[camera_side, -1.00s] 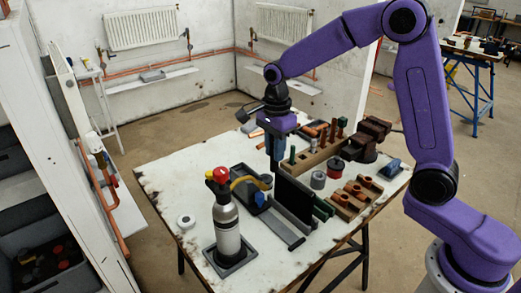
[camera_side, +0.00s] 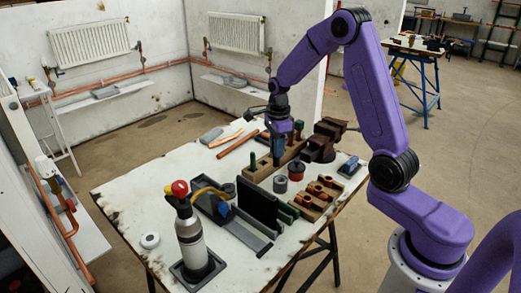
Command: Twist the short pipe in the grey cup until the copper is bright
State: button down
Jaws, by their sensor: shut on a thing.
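My gripper (camera_side: 277,161) points down over the wooden rack (camera_side: 262,172), just behind the grey cup in the picture. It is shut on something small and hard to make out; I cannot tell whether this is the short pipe. The small grey cup (camera_side: 280,184) stands upright on the table, beside a red tin (camera_side: 296,172). The gripper's tip looks close to the cup but apart from it. Whether a pipe sits inside the cup, and how bright its copper is, I cannot see. Several short copper pieces (camera_side: 317,189) lie in a wooden block to the right.
A black upright board (camera_side: 257,204) stands in front of the cup. A gas bottle with a red cap (camera_side: 193,240) stands at the table's front left. A dark brown vice (camera_side: 322,140) is right of the gripper. The left part of the white table (camera_side: 135,195) is mostly clear.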

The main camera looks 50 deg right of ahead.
notch_tip(320, 180, down, 6)
jog(key=d, duration=0.2)
jog(key=shift+d+m, duration=0.2)
jog(key=shift+m, duration=0.1)
jog(key=shift+s, duration=0.1)
jog(key=shift+f, duration=0.25)
dwell(0.6)
jog(key=shift+f, duration=0.55)
jog(key=shift+f, duration=0.15)
jog(key=shift+f, duration=1.25)
